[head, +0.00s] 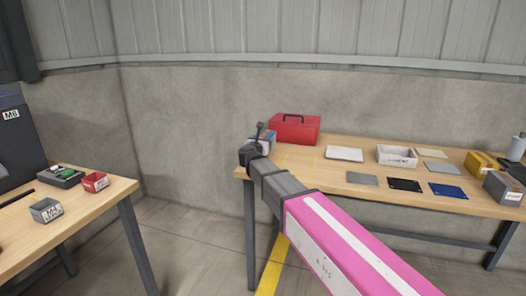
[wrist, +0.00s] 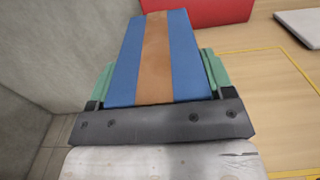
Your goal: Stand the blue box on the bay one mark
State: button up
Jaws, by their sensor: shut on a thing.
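The blue box (wrist: 186,55), with a brown band along its middle, is between the green fingers of my gripper (wrist: 160,74) in the wrist view. My gripper is shut on it. In the head view the blue box (head: 267,137) shows small and partly hidden behind my wrist, at the left end of the long table. A thin yellow outline (wrist: 285,49) lies on the table to the right of the box in the wrist view; no label on it can be read. Whether the box touches the table cannot be told.
A red toolbox (head: 296,129) stands close behind the blue box. A white flat item (head: 344,154), a white tray (head: 397,155) and several flat plates lie to the right. A second table (head: 95,207) at left holds small boxes.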

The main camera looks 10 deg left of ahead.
jog(key=shift+w+f, duration=0.2)
jog(key=shift+f, duration=0.05)
jog(key=shift+d+f, duration=0.1)
jog(key=shift+f, duration=1.75)
jog(key=o, duration=1.3)
jog(key=shift+f, duration=0.15)
jog(key=shift+s, duration=0.25)
jog(key=s, duration=0.7)
jog(key=s+a, duration=0.1)
jog(key=s, duration=0.3)
jog(key=shift+s, duration=0.3)
